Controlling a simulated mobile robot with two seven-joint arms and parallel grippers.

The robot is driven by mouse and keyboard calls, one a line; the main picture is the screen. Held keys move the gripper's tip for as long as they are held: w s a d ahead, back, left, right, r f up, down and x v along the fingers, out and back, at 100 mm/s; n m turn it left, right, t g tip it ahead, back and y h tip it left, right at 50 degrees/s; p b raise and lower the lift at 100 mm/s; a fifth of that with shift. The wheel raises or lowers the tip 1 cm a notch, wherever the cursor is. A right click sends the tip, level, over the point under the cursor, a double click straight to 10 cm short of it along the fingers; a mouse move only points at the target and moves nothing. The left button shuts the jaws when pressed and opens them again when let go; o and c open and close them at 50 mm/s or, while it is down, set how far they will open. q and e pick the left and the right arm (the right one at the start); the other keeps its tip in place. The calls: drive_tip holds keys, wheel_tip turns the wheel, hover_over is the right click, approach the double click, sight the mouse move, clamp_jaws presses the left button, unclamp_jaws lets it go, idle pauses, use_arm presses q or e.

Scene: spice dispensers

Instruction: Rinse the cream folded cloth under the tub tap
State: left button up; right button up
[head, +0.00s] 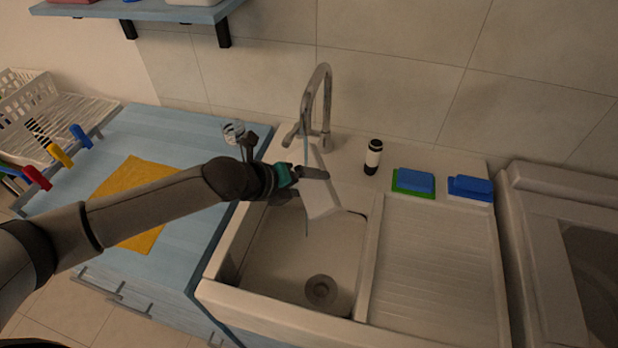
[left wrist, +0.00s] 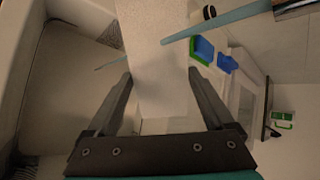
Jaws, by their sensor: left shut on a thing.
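The cream cloth (head: 320,200) hangs at a tilt over the sink tub (head: 275,260), below the tap (head: 323,95). My left gripper (head: 318,173) is shut on the cloth's upper part. In the left wrist view the cloth (left wrist: 160,45) runs up from between the fingertips of my left gripper (left wrist: 160,78). A thin bluish water stream (head: 306,150) falls from the spout and reaches the cloth's left part. The stream also shows in the left wrist view (left wrist: 220,27), on both sides of the cloth. My right gripper is not in view.
A dark-and-white bottle (head: 373,157) stands behind the tub's right side. A yellow cloth (head: 135,180) and a clear glass (head: 233,131) are on the blue counter.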

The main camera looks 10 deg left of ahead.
use_arm(q)
drive_tip(key=shift+d, duration=0.25)
drive_tip(key=shift+a, duration=0.15)
drive_tip(key=shift+a, duration=0.5)
drive_tip(key=shift+s+a+r+p, duration=0.1)
drive_tip(key=shift+s+p, duration=0.45)
drive_tip(key=shift+s, duration=0.1)
drive_tip(key=shift+s+a+r+p, duration=0.1)
drive_tip(key=shift+s+p, duration=0.45)
drive_tip(key=shift+s, duration=0.05)
drive_tip(key=shift+s+a+f+p, duration=0.15)
drive_tip(key=shift+s+p, duration=0.3)
drive_tip(key=shift+s, duration=0.45)
drive_tip(key=shift+s+a+r+p, duration=0.1)
drive_tip(key=shift+s+a+p, duration=0.1)
drive_tip(key=shift+s+p, duration=0.5)
drive_tip(key=shift+s+a+f+p, duration=0.15)
drive_tip(key=shift+s+p, duration=0.1)
drive_tip(key=shift+s, duration=0.8)
